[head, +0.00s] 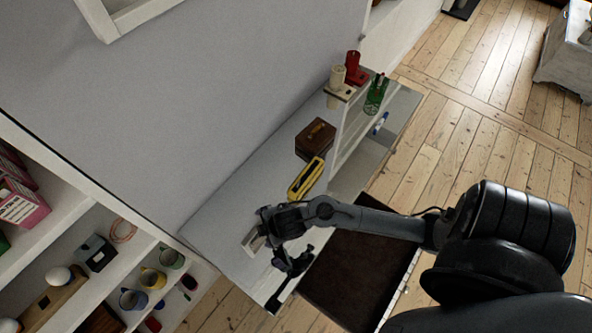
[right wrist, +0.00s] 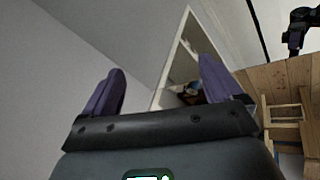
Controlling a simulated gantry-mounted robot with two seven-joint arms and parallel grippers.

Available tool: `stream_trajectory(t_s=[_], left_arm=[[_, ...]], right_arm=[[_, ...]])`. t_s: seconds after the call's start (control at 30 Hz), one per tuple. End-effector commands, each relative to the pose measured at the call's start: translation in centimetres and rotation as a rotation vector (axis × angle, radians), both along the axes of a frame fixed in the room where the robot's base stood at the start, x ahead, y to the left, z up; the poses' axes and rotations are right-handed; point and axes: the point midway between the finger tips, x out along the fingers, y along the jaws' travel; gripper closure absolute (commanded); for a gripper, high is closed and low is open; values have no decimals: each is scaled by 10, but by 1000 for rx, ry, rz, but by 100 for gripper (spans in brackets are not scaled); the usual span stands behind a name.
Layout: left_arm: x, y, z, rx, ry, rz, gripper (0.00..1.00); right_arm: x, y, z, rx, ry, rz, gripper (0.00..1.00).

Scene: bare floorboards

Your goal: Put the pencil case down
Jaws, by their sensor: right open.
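A long yellow case with a dark strip along its top, which looks like the pencil case (head: 305,178), lies on the pale desk top (head: 225,217) in the head view. It lies between a brown box and my right arm. My right gripper (head: 268,252) is over the near end of the desk, apart from the yellow case. In the right wrist view my right gripper (right wrist: 160,95) has its two purple fingers wide apart with nothing between them. The yellow case is not seen there. My left gripper does not show in the head view.
The brown box (head: 316,139) stands beyond the yellow case. A white shelf unit (head: 353,143) with red, cream and green items stands at the desk's far end. Shelves with mugs (head: 152,279) are at lower left. A dark mat (head: 352,262) lies beside the desk.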

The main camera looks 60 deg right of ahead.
Motion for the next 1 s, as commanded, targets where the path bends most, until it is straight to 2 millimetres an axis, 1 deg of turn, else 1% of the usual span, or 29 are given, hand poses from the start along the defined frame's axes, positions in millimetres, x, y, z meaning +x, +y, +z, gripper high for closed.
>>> stream_trajectory(t_s=[0.03, 0.07, 0.1, 0.17, 0.2, 0.27, 0.3, 0.4, 0.5, 0.6, 0.67, 0.9, 1.0], left_arm=[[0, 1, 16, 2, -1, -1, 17], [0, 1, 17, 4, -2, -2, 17], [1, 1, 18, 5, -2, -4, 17], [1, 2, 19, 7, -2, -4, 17], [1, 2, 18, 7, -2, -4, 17], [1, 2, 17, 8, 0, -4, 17], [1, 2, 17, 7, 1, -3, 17], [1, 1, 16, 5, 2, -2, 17], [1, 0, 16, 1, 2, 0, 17], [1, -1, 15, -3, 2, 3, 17], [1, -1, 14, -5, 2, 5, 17], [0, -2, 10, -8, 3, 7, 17], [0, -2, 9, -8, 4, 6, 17]], right_arm=[[20, -21, -2, -67, 7, 120, 7], [27, -33, -10, -97, 20, 190, 7], [34, -51, -20, -130, 47, 274, 7], [42, -84, -31, -170, 101, 377, 7], [44, -108, -36, -186, 142, 428, 7], [44, -145, -38, -202, 207, 483, 7], [43, -168, -38, -205, 249, 508, 7], [36, -216, -30, -199, 339, 537, 7], [28, -246, -21, -183, 399, 544, 7], [21, -262, -19, -170, 433, 544, 7], [20, -266, -24, -165, 443, 543, 7], [19, -266, -56, -163, 445, 544, 7], [19, -266, -65, -163, 445, 545, 7]])
